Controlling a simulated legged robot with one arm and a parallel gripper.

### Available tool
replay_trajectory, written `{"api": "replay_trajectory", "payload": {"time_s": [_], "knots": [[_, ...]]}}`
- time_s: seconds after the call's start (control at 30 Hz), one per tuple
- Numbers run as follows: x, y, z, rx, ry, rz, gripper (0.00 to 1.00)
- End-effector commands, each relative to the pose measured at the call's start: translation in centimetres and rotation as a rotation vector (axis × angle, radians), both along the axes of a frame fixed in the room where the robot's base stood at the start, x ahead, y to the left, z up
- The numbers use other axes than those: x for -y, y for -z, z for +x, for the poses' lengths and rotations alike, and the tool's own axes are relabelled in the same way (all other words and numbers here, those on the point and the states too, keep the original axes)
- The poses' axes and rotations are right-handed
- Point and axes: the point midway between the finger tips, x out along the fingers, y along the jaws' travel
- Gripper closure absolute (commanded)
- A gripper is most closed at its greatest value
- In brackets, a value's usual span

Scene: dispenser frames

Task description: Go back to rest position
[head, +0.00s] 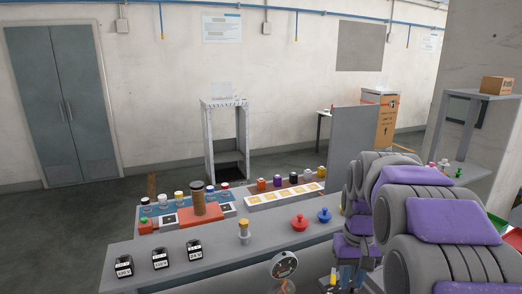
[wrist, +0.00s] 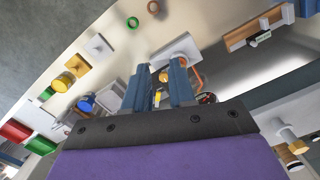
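My gripper (wrist: 158,82) shows in the wrist view with its two blue fingers apart. A gap lies between them, and small yellow and orange items show through it, seemingly beyond the fingers. Nothing is clearly held. In the head view my grey and purple arm fills the right side, folded in front of the bench's right end. The fingertips cannot be made out there.
An upright grey panel (head: 352,140) stands behind my arm. Open floor (head: 60,215) lies at left.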

Motion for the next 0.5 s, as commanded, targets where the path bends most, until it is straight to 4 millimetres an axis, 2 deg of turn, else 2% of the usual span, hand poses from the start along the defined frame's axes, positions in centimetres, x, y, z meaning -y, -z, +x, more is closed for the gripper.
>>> {"api": "replay_trajectory", "payload": {"time_s": [0.03, 0.27, 0.5], "knots": [[-0.7, -0.2, -1.8, -0.006, -0.003, 0.000, 0.76], [-3.3, 0.0, -9.7, -0.028, -0.004, 0.001, 0.76], [-5.3, 1.6, -18.2, -0.052, -0.005, -0.001, 0.76]]}}
